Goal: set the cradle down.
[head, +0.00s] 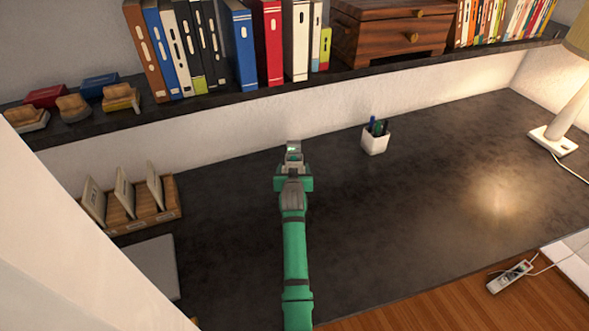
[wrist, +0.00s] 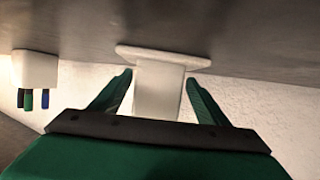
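The cradle (wrist: 158,90) is a small white piece with a wide flat flange, seen between my fingers in the wrist view. In the head view the cradle (head: 293,150) shows as a small pale shape at the tip of my arm. In the head view my gripper (head: 293,167) is over the dark desk (head: 230,230). The flange is close to the desk surface; I cannot tell whether it touches. The part near my palm is hidden.
A white pen cup (head: 375,142) stands right of my gripper; it also shows in the wrist view (wrist: 36,69). A wooden rack (head: 150,212) stands left, and a shelf (head: 200,108) with books runs behind. A lamp (head: 555,140) stands right. The desk between is clear.

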